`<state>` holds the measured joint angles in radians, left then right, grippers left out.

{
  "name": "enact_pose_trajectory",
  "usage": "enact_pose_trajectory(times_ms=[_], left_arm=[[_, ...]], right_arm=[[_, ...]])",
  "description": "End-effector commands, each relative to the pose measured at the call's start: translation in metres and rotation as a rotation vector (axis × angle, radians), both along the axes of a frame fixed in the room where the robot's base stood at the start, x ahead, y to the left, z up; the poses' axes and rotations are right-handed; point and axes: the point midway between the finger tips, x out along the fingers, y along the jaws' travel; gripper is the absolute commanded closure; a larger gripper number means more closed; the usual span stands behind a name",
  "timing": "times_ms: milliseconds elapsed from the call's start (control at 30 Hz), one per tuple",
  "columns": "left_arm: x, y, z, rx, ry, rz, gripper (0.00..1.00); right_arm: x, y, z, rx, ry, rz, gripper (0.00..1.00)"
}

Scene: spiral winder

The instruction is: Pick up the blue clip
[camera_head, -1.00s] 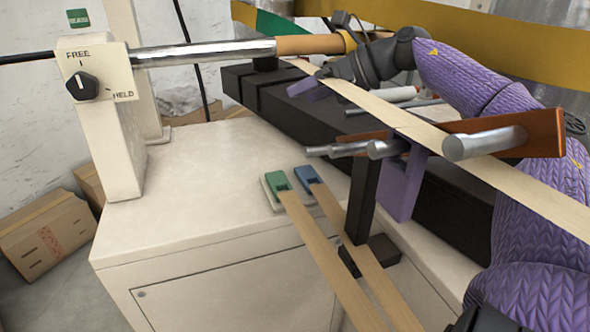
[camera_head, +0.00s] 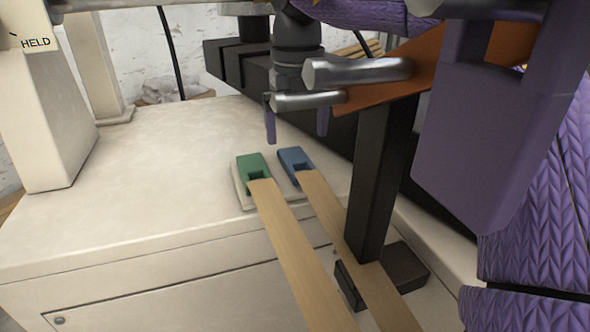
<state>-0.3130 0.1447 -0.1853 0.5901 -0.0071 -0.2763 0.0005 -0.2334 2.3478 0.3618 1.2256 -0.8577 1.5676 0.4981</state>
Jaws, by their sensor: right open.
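The blue clip (camera_head: 291,156) lies on the pale machine top, at the upper end of a tan strip (camera_head: 345,235). The green clip (camera_head: 248,163) lies just left of it, on a second tan strip (camera_head: 285,235). My right gripper (camera_head: 297,128) hangs above and slightly behind the blue clip in the picture, with its purple fingers pointing down. The fingers are spread apart with nothing between them, and they look clear of the clip. Part of the gripper body is hidden behind a metal roller. My left gripper does not show.
A metal roller (camera_head: 360,71) and orange plate (camera_head: 410,65) cross in front of my right gripper. A black post (camera_head: 380,180) stands right of the blue clip, and a large purple block (camera_head: 480,140) fills the right foreground. The machine top (camera_head: 130,190) is clear at left.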

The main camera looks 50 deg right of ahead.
Motion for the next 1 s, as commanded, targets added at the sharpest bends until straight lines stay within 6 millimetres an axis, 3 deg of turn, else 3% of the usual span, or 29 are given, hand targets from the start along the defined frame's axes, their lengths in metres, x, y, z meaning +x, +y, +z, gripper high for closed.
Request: enact_pose_trajectory(times_ms=[33,200,467,900,1000], left_arm=[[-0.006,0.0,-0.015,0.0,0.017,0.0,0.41],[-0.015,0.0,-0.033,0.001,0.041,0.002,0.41],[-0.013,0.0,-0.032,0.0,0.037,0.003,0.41],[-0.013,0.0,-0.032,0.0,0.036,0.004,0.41],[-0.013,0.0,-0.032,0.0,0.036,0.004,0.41]], right_arm=[[0.002,0.001,-0.022,0.004,0.007,0.001,0.0],[0.001,0.002,-0.049,0.003,0.005,0.002,0.0],[0.0,0.002,-0.046,0.002,-0.002,0.001,0.0],[0.0,0.002,-0.046,0.002,-0.002,0.001,0.91],[0.0,0.002,-0.046,0.002,-0.002,0.001,1.0]])
